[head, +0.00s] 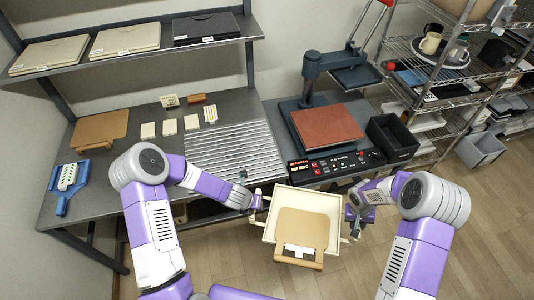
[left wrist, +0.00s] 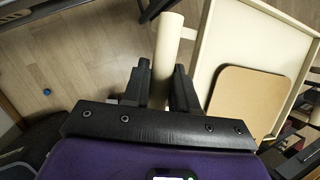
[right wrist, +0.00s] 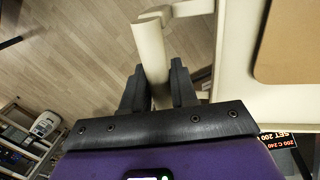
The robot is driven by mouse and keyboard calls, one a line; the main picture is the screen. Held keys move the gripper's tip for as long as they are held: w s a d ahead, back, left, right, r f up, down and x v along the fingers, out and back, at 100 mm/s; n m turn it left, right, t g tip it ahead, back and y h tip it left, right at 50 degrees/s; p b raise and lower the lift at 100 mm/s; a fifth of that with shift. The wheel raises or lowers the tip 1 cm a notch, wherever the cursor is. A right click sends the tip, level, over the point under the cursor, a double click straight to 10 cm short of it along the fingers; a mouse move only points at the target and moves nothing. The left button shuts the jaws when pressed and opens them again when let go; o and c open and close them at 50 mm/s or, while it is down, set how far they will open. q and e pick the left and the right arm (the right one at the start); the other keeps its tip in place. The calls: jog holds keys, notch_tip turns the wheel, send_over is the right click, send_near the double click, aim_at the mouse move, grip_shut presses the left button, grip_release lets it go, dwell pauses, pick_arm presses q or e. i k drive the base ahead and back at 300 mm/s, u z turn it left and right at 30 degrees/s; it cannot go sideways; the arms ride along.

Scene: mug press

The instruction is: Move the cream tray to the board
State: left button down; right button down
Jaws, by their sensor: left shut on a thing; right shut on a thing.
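The cream tray (head: 310,196) is held in the air in front of the bench, between my two arms. A tan board-like piece (head: 303,228) with a white label lies on it. My left gripper (head: 255,202) is shut on the tray's left handle, a cream bar (left wrist: 168,45). My right gripper (head: 350,216) is shut on the opposite handle (right wrist: 150,45). The tray's side also shows in the left wrist view (left wrist: 228,35) and the right wrist view (right wrist: 235,100). A tan board (head: 100,128) lies flat on the bench at the far left.
A ribbed metal plate (head: 232,150) lies on the bench. A press (head: 328,125) with a brown pad stands right of it, beside a black bin (head: 392,137). A blue holder (head: 68,180) lies at the bench's left end. Wire shelves (head: 440,85) stand at the right.

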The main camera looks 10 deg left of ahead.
aim_at(231, 155)
jog(key=u, duration=0.9)
jog(key=i, duration=1)
